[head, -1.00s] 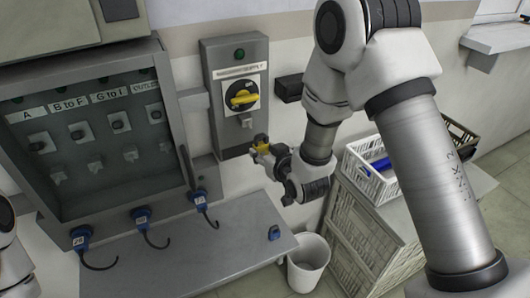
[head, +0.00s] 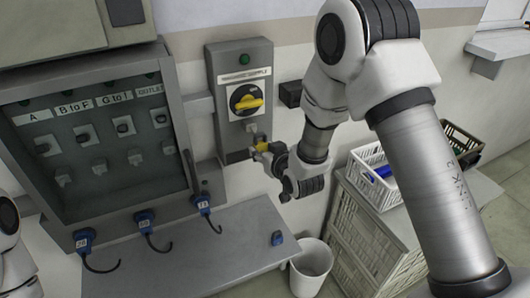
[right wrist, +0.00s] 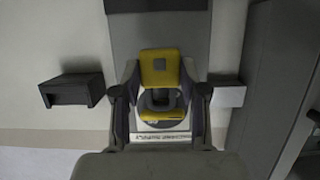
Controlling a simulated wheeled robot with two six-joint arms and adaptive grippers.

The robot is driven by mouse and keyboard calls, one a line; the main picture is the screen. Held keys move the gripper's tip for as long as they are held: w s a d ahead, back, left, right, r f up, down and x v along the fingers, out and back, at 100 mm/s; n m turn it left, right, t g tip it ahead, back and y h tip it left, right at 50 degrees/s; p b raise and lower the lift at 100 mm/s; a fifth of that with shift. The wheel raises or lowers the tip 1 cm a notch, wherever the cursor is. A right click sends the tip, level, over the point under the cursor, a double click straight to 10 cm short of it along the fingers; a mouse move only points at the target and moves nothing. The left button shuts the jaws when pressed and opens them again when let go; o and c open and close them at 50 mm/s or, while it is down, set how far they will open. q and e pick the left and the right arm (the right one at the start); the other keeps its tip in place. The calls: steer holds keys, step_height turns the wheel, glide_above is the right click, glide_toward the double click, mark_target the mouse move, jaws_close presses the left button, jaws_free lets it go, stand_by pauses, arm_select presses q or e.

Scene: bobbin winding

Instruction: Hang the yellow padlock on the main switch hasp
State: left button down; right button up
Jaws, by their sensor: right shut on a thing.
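The yellow padlock (head: 263,146) is in my right gripper (head: 260,151), which is shut on it just below and right of the main switch hasp (head: 250,126). In the right wrist view the padlock (right wrist: 160,68) sits between the two fingers, with the yellow switch handle (right wrist: 162,115) just below it in the picture. The hasp is a small light part under the yellow and black rotary switch (head: 246,102) on the grey switch box (head: 223,82). I cannot tell whether the shackle touches the hasp. My left gripper is out of view.
A small dark box (head: 290,93) is on the wall to the right. Below are a grey shelf (head: 190,265), a white bin (head: 311,268) and a white crate (head: 372,186).

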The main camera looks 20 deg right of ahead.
steer(key=shift+w, duration=0.5)
steer(key=shift+w, duration=0.85)
steer(key=shift+w, duration=0.2)
steer(key=shift+w+a, duration=0.1)
steer(key=shift+w, duration=0.85)
steer(key=shift+f+b, duration=0.5)
steer(key=shift+b, duration=0.15)
steer(key=o, duration=1.4)
steer(key=shift+c, duration=0.2)
steer(key=shift+s, duration=0.15)
glide_toward(259, 142)
steer(key=shift+w+f, duration=0.25)
steer(key=shift+f, duration=0.45)
